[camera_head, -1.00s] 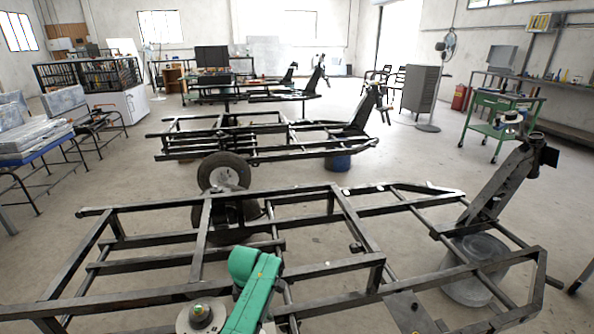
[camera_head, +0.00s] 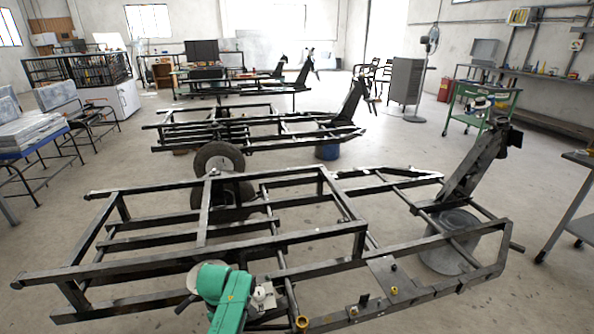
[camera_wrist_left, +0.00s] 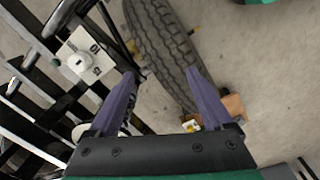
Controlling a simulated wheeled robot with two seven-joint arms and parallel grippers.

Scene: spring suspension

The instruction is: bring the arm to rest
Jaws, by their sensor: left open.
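My left gripper (camera_wrist_left: 160,76) shows in the left wrist view with its two purple fingers spread apart and nothing between them. A tyre (camera_wrist_left: 165,40) stands beyond the fingertips; I cannot tell whether it touches them. My green arm (camera_head: 228,300) comes in at the bottom of the head view, in front of the near side of a black metal frame (camera_head: 140,264). The gripper itself cannot be made out in the head view. My right gripper is in neither view.
The black frame fills the foreground, with a wheel (camera_head: 218,160) behind it and a metal drum (camera_head: 448,250) under its right end. More frames stand behind. A green trolley (camera_head: 480,108) is at the right, and a blue bench (camera_head: 30,150) at the left. Open floor lies between.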

